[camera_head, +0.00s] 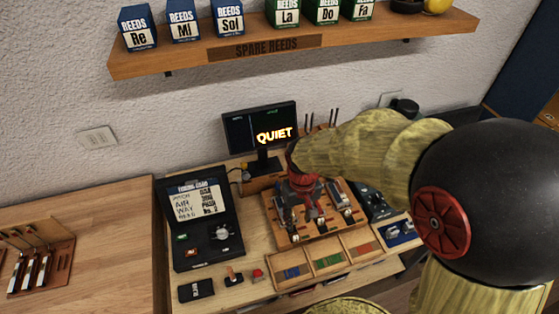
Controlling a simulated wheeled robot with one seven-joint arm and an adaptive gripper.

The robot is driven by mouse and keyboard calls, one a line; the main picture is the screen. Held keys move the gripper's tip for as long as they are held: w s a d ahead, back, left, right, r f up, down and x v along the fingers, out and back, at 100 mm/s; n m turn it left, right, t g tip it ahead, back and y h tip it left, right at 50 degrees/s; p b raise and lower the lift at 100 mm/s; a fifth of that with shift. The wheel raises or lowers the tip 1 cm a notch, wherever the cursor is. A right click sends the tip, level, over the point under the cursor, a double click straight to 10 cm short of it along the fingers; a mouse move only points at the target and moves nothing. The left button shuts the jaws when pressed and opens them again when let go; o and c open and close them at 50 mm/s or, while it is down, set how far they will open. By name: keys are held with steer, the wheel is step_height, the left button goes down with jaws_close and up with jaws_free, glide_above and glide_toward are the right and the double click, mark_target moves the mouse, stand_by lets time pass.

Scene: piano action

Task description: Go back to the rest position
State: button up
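My gripper (304,212) is in the middle of the head view, above a wooden board (325,234) with metal fittings on the workbench. Its dark fingers point down and its wrist is red. The fingers overlap the dark and metal parts of the board, so I cannot tell whether they are open or shut or touch anything. My yellowish arm runs from the gripper up and to the right. No mark of a rest position shows.
A monitor (241,133) reading "QUIET" stands behind the board. A black tuning case (215,238) lies open at left. Small trays (328,262) lie in front. A shelf (405,33) of reed boxes hangs above. The left tabletop (110,225) is largely clear.

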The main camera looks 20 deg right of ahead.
steer(key=shift+s, duration=0.1)
steer(key=s+r+t+b, duration=0.2)
steer(key=s+r, duration=0.3)
steer(key=r, duration=0.3)
steer(key=s+r+t+b, duration=0.2)
steer(key=s+r, duration=0.3)
steer(key=r, duration=0.3)
steer(key=shift+s+r+t+b, duration=0.15)
steer(key=shift+r+t+b, duration=0.15)
steer(key=shift+t, duration=0.5)
